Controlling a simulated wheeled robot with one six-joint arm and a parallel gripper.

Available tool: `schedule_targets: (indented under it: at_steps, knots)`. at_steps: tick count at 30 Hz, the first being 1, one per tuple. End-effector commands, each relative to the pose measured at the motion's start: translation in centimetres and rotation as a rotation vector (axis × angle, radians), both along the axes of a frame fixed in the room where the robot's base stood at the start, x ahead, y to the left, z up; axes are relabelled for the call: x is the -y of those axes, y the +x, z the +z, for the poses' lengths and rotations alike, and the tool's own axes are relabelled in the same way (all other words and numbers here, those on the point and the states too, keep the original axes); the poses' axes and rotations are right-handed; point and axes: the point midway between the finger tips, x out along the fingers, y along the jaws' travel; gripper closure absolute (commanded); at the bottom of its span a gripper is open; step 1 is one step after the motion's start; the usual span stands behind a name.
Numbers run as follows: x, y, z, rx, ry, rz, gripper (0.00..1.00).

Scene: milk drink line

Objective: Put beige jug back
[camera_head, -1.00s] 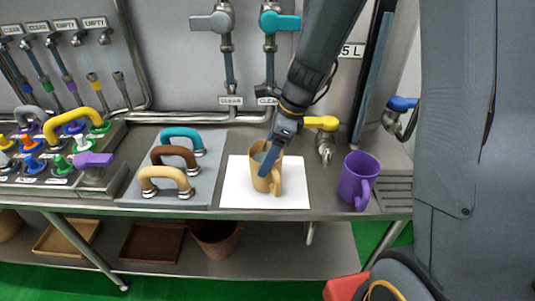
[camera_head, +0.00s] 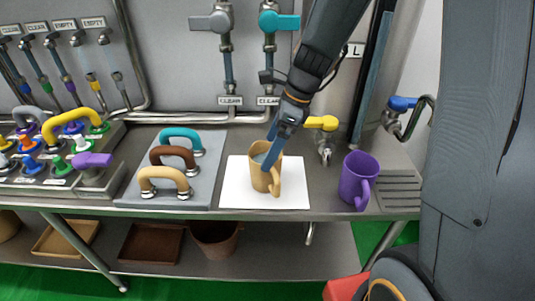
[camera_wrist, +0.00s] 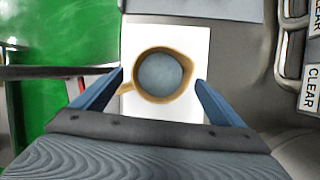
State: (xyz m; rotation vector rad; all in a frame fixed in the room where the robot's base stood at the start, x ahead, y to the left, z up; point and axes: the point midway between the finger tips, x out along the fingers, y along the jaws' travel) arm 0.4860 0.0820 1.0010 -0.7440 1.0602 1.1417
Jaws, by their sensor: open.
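The beige jug (camera_head: 268,179) stands upright on a white mat (camera_head: 236,194) on the steel counter, its handle toward the front right. In the wrist view, the jug (camera_wrist: 139,91) is seen from above with greyish contents, its handle pointing left. My gripper (camera_head: 268,163) reaches down over the jug, and a blue finger crosses in front of it in the head view. In the wrist view, my gripper (camera_wrist: 158,88) is open, with one finger on each side of the jug and visible gaps between them.
A purple jug (camera_head: 359,180) stands to the right by a drain grate (camera_head: 397,190). A yellow-handled tap (camera_head: 322,124) is behind the mat. A plate with teal, brown and beige handles (camera_head: 208,187) lies to the left. A lower shelf (camera_head: 286,252) holds trays and a brown pot (camera_head: 216,237).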

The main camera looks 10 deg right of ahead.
Motion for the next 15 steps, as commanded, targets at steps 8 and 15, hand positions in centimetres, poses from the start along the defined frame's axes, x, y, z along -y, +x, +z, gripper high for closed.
schedule_targets:
  at_steps: [8, 15]
  knots:
    - [2.0, -0.2, 5.2, 0.006, -0.001, -0.001, 0.08]
    - [2.9, -0.4, 7.7, 0.003, -0.001, -0.001, 0.08]
